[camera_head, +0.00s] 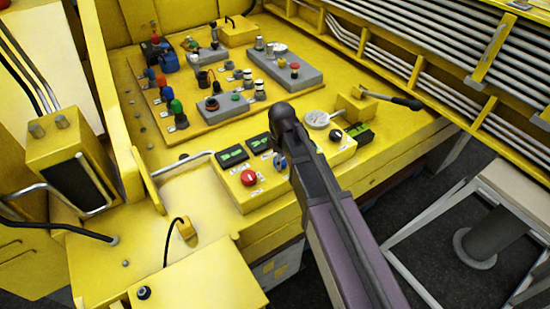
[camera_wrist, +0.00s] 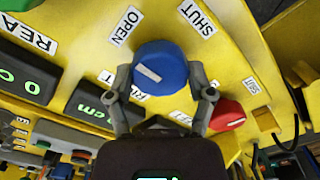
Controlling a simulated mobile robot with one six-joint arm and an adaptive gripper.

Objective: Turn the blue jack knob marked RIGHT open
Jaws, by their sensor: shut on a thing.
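The blue jack knob (camera_wrist: 165,62) sits on the yellow panel in the wrist view. A short white mark lies slantwise on its face. The OPEN label (camera_wrist: 126,26) is at its upper left and the SHUT label (camera_wrist: 198,18) at its upper right. My gripper (camera_wrist: 160,80) has one finger on each side of the knob and is shut on it. The label below the knob is partly hidden by my gripper. In the head view the blue knob (camera_head: 280,161) shows beside my arm, on the front control box; my fingertips are hard to make out there.
A red knob (camera_wrist: 227,114) is close to my right finger in the wrist view. Digital displays (camera_head: 233,156) sit beside the knob. A round gauge (camera_head: 317,119) and a black-handled lever (camera_head: 392,98) stand farther right. Several coloured knobs and buttons fill the board behind.

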